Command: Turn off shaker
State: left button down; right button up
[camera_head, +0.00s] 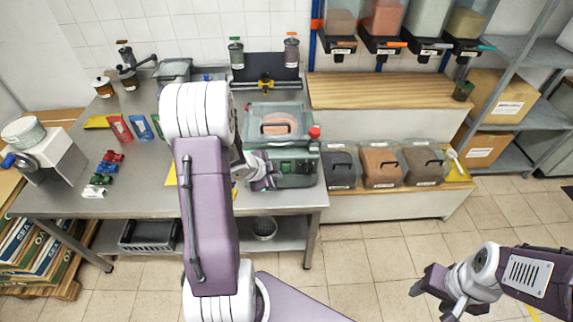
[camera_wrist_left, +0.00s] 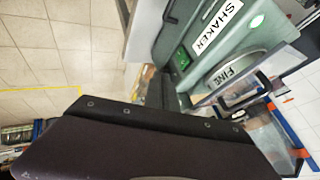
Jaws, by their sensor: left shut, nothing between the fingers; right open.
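The shaker (camera_head: 298,170) is a grey-green machine at the right end of the steel table, with a clear-lidded top holding something orange-brown. In the left wrist view its front panel (camera_wrist_left: 212,50) carries the label SHAKER. My left gripper (camera_head: 268,183) is shut and empty, close to the shaker's front left. Its dark fingers (camera_wrist_left: 160,92) show near the switch; I cannot tell if they touch. My right gripper (camera_head: 438,292) is open and empty over the floor.
A FINE-labelled sieve part (camera_wrist_left: 235,70) sits beside the panel. Lidded bins (camera_head: 381,166) stand right of the shaker on a low shelf. Small coloured items (camera_head: 105,165) lie on the table's left. The floor in front is clear.

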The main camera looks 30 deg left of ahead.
pick_arm(q)
jog(key=s, duration=0.1)
jog(key=p, duration=0.1)
send_near(286, 168)
jog(key=d+x, duration=0.1)
jog(key=x, duration=0.5)
jog(key=shift+s+d+f, duration=0.1)
jog(key=shift+d, duration=0.1)
pick_arm(e)
jog(key=shift+s+d+r, duration=0.15)
jog(key=shift+s+r, duration=0.15)
jog(key=shift+r, duration=0.4)
